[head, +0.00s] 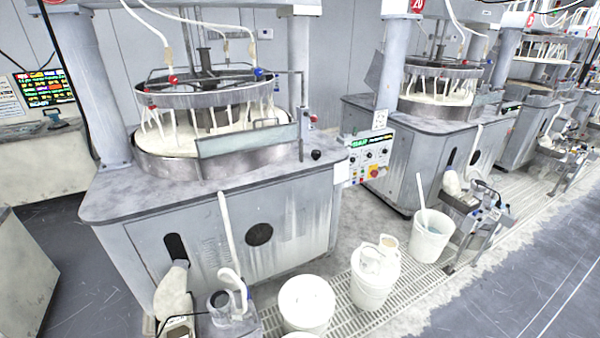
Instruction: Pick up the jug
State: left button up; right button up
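What looks like the jug (370,261) is a small white vessel with a rounded top. It sits on top of a white barrel (372,291) on the floor grating, right of the nearest machine. Jug and barrel are nearly the same white, so the border between them is hard to make out. A pale rounded part (388,241) shows at its upper right; I cannot tell whether it is a handle. Neither of my grippers is in view.
A white lidded bucket (306,303) stands left of the barrel. An open bucket (430,236) with a stick stands to its right. The nearest polishing machine (285,215) is behind them. Pump-like equipment (225,312) stands at the bottom left. The floor (540,275) at right is clear.

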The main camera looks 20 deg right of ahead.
aim_at(370, 253)
jog(key=z, duration=1.3)
